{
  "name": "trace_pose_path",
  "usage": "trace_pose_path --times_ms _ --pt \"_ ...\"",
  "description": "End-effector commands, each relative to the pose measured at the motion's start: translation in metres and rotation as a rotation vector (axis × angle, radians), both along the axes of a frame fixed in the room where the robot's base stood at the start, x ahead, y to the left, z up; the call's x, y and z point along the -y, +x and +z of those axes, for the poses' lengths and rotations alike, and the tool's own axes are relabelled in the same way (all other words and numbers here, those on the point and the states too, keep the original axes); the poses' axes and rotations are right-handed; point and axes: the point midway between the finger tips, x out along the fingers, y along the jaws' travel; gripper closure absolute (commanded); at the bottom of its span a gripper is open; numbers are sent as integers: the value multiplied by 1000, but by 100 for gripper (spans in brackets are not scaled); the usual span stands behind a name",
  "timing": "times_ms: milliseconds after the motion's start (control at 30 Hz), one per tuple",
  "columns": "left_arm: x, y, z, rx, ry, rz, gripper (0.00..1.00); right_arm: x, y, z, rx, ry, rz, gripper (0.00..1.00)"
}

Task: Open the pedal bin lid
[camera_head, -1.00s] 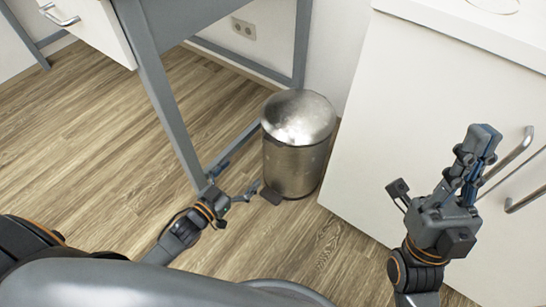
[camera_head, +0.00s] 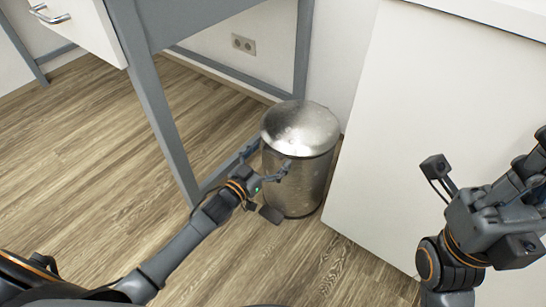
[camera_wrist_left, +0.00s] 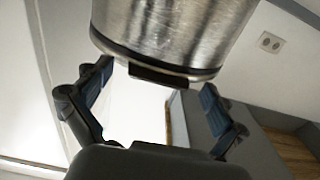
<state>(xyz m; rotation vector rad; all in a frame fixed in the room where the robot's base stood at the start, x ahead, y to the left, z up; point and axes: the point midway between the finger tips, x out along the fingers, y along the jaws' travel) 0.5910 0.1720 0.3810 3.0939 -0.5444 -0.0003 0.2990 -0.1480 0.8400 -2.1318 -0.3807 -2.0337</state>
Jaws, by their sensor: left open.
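The pedal bin (camera_head: 294,182) is a brushed metal cylinder standing on the floor between the desk frame and the white cabinet. Its domed lid (camera_head: 300,125) is shut. My left gripper (camera_head: 269,160) is open and empty at the bin's left front, just below the lid's edge. In the left wrist view the bin (camera_wrist_left: 175,30) fills the top, with a dark band and a dark tab (camera_wrist_left: 158,76) on its edge, between the open fingers (camera_wrist_left: 155,105). My right gripper (camera_head: 533,170) is partly cut off at the right edge, away from the bin.
The grey desk leg (camera_head: 160,110) stands left of the bin. The white cabinet (camera_head: 420,130) is close on its right. A wall socket (camera_head: 243,44) is behind. The wooden floor (camera_head: 90,160) at the left is clear.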

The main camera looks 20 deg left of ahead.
Motion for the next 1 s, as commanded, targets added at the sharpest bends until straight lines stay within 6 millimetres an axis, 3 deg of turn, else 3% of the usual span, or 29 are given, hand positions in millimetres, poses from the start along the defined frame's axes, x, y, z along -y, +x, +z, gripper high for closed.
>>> trace_pose_path --times_ms 133,433,800,833,1000 --pt "3 10 0 1 1 0 4 0 0 1 13 -1 -1 100" --pt "4 11 0 0 0 0 4 -1 0 3 15 -2 -1 100" --pt "4 11 0 -1 0 1 79 -1 0 3 16 -3 -1 100" --pt "4 11 0 -1 0 1 84 -1 0 3 16 -3 -1 100" --pt "4 11 1 -3 1 1 84 -1 -1 4 16 -1 -1 100"
